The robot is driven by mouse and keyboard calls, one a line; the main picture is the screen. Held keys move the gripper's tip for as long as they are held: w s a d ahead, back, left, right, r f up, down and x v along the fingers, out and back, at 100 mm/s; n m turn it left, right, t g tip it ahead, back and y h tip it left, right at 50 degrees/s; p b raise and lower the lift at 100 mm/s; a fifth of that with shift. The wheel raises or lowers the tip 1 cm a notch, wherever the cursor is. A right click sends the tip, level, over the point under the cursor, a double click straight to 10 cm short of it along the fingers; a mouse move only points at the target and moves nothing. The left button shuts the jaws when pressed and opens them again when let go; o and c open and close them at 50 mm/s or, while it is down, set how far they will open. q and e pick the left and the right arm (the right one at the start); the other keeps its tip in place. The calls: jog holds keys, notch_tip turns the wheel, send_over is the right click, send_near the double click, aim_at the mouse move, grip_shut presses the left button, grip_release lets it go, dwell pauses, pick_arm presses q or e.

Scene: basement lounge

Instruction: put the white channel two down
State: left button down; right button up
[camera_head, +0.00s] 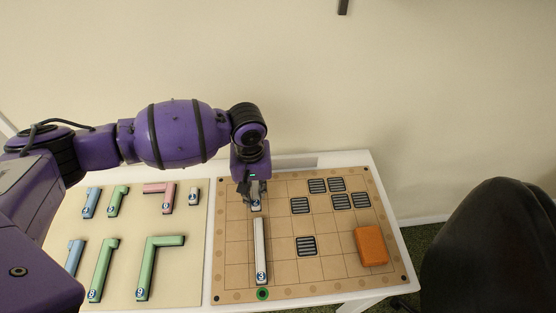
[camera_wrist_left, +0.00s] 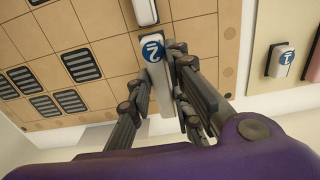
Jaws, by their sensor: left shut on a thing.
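The white channel two (camera_head: 256,204) has a blue round label with a 2. It is between the fingers of my left gripper (camera_head: 256,193), over the far left part of the brown grid board (camera_head: 236,270). In the left wrist view the channel two (camera_wrist_left: 151,50) lies lengthwise between the shut fingers (camera_wrist_left: 157,78), label end sticking out. Whether its underside touches the board cannot be told. The white channel three (camera_head: 260,245) lies on the board in line with it, nearer the front; its end (camera_wrist_left: 145,10) shows close to the label end. My right gripper is not in view.
Dark slotted tiles (camera_head: 306,246) and an orange block (camera_head: 370,246) occupy parts of the board. A green ring (camera_head: 263,294) marks its front edge. Blue, green, pink and white numbered pieces lie on the pale mat (camera_head: 120,222) at left. A dark chair (camera_head: 490,250) stands right.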

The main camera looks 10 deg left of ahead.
aim_at(256, 191)
pick_arm(q)
notch_tip(256, 191, down, 4)
jog(key=shift+w+d+r, duration=0.1)
jog(key=shift+w+r, duration=0.05)
jog(key=c, duration=1.6)
grip_release()
jog(key=shift+r, duration=0.2)
notch_tip(256, 191, up, 11)
jog(key=shift+f+p, duration=0.1)
jog(key=shift+p, duration=0.4)
jog(key=shift+r, duration=0.45)
